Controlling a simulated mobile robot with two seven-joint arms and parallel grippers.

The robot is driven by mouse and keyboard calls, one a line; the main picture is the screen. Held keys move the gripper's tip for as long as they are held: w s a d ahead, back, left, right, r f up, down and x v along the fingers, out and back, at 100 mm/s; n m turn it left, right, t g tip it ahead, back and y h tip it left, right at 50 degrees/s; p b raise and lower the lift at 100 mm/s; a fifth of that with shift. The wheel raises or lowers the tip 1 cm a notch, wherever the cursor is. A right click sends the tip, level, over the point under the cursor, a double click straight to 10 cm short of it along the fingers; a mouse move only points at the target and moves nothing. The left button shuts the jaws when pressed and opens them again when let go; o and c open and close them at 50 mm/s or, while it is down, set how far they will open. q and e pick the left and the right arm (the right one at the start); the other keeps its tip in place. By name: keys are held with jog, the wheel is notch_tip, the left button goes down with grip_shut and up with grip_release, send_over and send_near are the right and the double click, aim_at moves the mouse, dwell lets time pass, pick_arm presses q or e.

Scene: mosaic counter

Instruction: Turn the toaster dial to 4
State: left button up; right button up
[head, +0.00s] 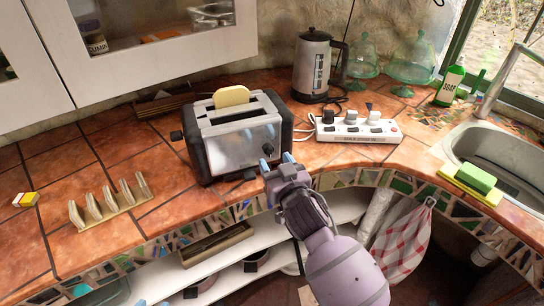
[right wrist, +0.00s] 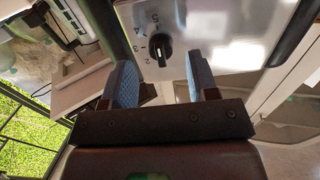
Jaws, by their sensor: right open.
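The silver and black toaster (head: 240,145) stands on the tiled counter with a slice of bread (head: 231,96) in its top slot. In the right wrist view the toaster's metal face (right wrist: 225,35) carries a round black dial (right wrist: 160,48) with numbers beside it, including 3, 4 and 5. A pale mark shows on the dial's lower part in that view, away from the 4. My right gripper (head: 276,163) is at the toaster's front, its blue fingers (right wrist: 162,75) open and empty. The dial appears between and beyond the fingertips, apparently untouched. My left gripper is out of view.
A rack (head: 108,205) stands on the counter at left. A kettle (head: 313,70) and a power strip (head: 355,132) are behind and right of the toaster. The sink (head: 490,145) is at far right. Shelves lie below the counter edge.

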aim_at(268, 150)
jog(key=shift+x, duration=1.5)
jog(key=shift+c, duration=0.5)
jog(key=c, duration=0.8)
jog(key=n+p, duration=0.1)
jog(key=n, duration=0.2)
jog(key=shift+d+r+n+p, duration=0.15)
jog(key=shift+n+p, duration=0.2)
jog(key=shift+n, duration=0.05)
jog(key=shift+n+p, duration=0.7)
jog(key=shift+n, duration=1.8)
